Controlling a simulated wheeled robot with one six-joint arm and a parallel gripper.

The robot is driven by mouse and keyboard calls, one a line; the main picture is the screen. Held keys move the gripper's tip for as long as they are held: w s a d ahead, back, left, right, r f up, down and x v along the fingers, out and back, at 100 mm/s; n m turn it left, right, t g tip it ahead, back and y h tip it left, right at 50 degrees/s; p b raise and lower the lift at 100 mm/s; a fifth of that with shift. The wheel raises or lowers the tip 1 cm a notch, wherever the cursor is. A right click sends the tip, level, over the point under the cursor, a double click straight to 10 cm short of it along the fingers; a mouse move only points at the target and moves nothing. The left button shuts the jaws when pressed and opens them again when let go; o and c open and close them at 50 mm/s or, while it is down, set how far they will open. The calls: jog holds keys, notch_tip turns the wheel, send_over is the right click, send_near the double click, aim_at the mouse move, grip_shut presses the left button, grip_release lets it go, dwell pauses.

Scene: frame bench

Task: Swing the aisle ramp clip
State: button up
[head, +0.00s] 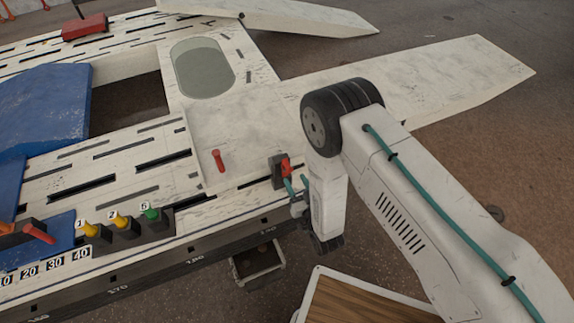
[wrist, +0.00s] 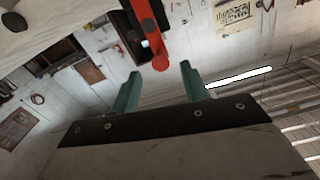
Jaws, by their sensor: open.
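A small red clip lever (head: 286,166) on a dark mount stands at the edge of the white frame bench (head: 205,205). In the wrist view the red lever (wrist: 148,35) hangs down from the top edge, its rounded end between my teal fingertips or just beyond them. My gripper (head: 297,184) is open beside the clip, partly hidden by my own arm in the head view. In the wrist view my gripper (wrist: 160,69) shows its two fingers apart with nothing clamped. I cannot tell whether either finger touches the lever. A white ramp plate (head: 460,75) extends to the right behind my arm.
A red peg handle (head: 217,160) stands left of the clip. Yellow and green knobs (head: 118,220) and a red-handled lever (head: 38,232) are at lower left. Another ramp plate (head: 290,14) is at the top. A wooden-topped surface (head: 350,300) stands below the bench edge.

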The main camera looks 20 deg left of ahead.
aim_at(290, 171)
jog(key=shift+w+a+r, duration=0.2)
jog(key=shift+w+a, duration=0.05)
jog(key=x, duration=0.7)
jog(key=c, duration=1)
